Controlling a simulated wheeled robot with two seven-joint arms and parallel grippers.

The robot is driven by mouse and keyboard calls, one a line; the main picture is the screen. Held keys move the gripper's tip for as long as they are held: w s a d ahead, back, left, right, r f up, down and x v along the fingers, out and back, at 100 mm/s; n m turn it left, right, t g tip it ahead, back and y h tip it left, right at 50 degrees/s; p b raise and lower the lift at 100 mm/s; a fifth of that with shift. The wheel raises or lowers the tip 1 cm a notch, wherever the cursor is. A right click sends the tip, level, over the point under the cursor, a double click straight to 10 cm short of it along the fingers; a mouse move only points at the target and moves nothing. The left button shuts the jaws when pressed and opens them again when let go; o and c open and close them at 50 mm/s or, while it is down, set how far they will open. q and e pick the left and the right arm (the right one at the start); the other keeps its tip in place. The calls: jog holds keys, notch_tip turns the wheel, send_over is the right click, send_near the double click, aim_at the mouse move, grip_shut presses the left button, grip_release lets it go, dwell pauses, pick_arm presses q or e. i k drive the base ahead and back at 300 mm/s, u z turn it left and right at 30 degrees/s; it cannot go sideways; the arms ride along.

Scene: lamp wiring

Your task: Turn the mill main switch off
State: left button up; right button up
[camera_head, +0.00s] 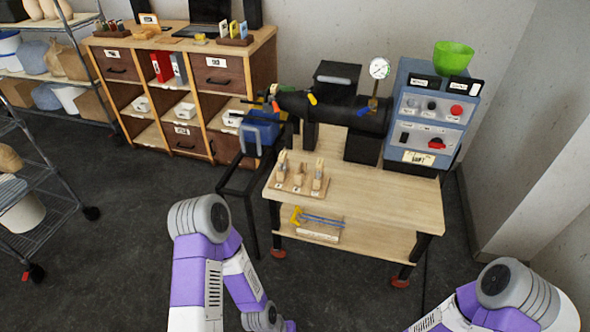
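A grey-blue control cabinet (392,137) stands at the back right of the wooden workbench. On the lower part of its front is a red rotary switch (437,143) on a dark plate, which looks like the main switch; its label and setting are too small to read. A round red button (457,110) sits above it, beside smaller dark controls. A paper label is fixed below. My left arm shows at the bottom centre and my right arm at the bottom right, both well short of the cabinet. Neither gripper is in view.
The workbench (390,207) has a clear front right top. A black cylindrical machine (335,108) with a gauge (379,68) stands left of the cabinet. A wooden block with pegs (298,180) lies at the front left. A green bowl (452,56) sits on the cabinet. A wall closes the right side.

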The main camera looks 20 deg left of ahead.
aim_at(437, 143)
jog(key=u, duration=0.7)
jog(key=i, duration=0.45)
jog(key=u, duration=0.7)
jog(key=i, duration=0.8)
jog(key=z, duration=0.85)
jog(key=i, duration=0.45)
jog(key=z, duration=0.55)
